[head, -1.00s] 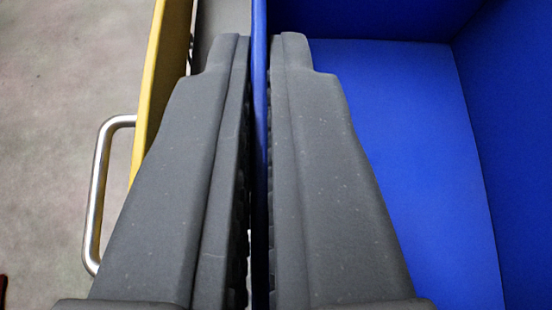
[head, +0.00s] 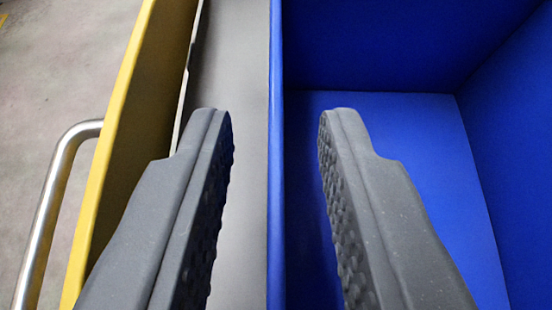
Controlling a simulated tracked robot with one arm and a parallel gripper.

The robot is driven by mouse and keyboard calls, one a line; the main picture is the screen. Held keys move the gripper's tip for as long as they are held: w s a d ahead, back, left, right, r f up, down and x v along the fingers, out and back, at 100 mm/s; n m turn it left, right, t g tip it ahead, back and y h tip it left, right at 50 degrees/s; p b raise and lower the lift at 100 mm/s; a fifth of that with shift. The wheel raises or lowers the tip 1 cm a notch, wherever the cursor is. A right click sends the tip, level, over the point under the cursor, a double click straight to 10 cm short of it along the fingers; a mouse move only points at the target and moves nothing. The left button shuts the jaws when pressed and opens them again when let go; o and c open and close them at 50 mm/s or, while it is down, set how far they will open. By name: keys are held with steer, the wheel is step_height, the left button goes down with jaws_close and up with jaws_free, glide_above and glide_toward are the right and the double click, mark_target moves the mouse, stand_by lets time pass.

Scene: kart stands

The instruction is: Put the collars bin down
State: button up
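The blue bin (head: 390,170), which I take to be the collars bin, fills the right of the head view. The part of its inside that shows is empty. Its near wall stands edge-on as a thin blue rim (head: 276,150). My gripper (head: 273,115) is open, with one dark grey finger on each side of this wall. Both fingers are clear of the wall, with a gap on each side. The bin stands beside a grey surface (head: 232,90); its underside is hidden.
A yellow panel (head: 112,150) runs along the left of the grey surface. A shiny metal handle (head: 55,190) sticks out from its outer side. Grey floor (head: 60,60) lies beyond at the left. The space between panel and bin is narrow.

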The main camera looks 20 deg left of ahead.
steer(key=shift+s+r, duration=0.2)
steer(key=shift+r, duration=0.05)
steer(key=v, duration=1.1)
steer(key=shift+s+p, duration=0.2)
steer(key=shift+p, duration=0.15)
steer(key=shift+d, duration=0.1)
steer(key=w+d+r+m+t+h, duration=0.1)
steer(key=d+r, duration=0.2)
steer(key=r, duration=0.6)
steer(key=d+r, duration=0.3)
steer(key=r, duration=0.7)
steer(key=w+d+r+m+t+h, duration=0.1)
steer(key=d+r, duration=0.3)
steer(key=r, duration=0.5)
steer(key=s+d+r, duration=0.3)
steer(key=s+r, duration=0.1)
steer(key=r, duration=0.3)
steer(key=s+d+r+t+h, duration=0.1)
steer(key=s+d+r, duration=0.3)
steer(key=r, duration=0.4)
steer(key=s+d+r+m, duration=0.1)
steer(key=s+d+r, duration=0.3)
steer(key=s+r, duration=0.2)
step_height(320, 180, up, 2)
steer(key=shift+r+t, duration=0.1)
steer(key=shift+t, duration=0.2)
